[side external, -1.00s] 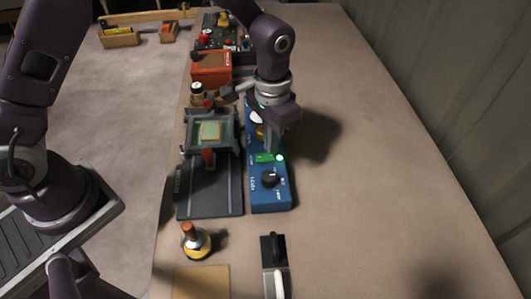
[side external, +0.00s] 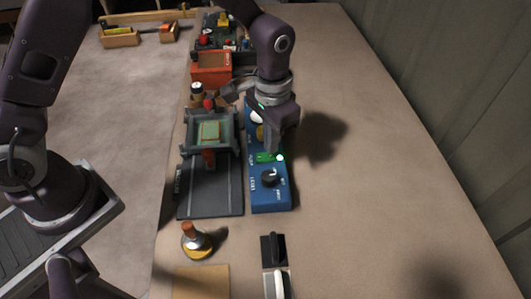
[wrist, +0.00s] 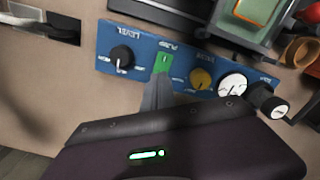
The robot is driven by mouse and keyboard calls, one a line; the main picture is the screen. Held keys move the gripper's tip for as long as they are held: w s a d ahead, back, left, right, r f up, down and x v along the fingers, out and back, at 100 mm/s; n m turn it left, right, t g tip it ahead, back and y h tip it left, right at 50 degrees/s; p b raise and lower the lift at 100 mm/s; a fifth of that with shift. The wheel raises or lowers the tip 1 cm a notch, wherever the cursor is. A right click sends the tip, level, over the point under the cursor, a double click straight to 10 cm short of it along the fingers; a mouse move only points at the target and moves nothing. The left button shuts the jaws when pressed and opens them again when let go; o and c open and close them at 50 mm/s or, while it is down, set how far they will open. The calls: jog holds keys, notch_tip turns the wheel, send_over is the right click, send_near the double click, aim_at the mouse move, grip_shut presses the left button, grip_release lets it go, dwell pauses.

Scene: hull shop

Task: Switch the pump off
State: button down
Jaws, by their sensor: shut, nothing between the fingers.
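In the wrist view the green rocker (wrist: 163,62) lies under the word PUMP. My gripper (side external: 272,150) is shut and empty, pointing down at the rocker. In the wrist view the fingertips (wrist: 160,78) are at the rocker's near edge and cover part of it. I cannot tell whether they touch it.
A grey vise-like fixture (side external: 226,152) stands left of the panel. The bench to the right is clear.

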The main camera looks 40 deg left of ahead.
jog(key=shift+f, duration=0.9)
dwell(0.4)
jog(key=shift+r, duration=3.5)
jog(key=s+a+r+t, duration=0.2)
jog(key=s+a+r, duration=0.25)
jog(key=r, duration=0.55)
jog(key=s+a+r+n+t, duration=0.1)
jog(key=s+a+r, duration=0.2)
jog(key=s, duration=0.6)
jog(key=s+a+r+n+t, duration=0.2)
jog(key=s+a, duration=0.3)
jog(key=s, duration=0.3)
jog(key=shift+s+r+t, duration=0.3)
jog(key=shift+s+r, duration=0.1)
jog(key=shift+r, duration=0.15)
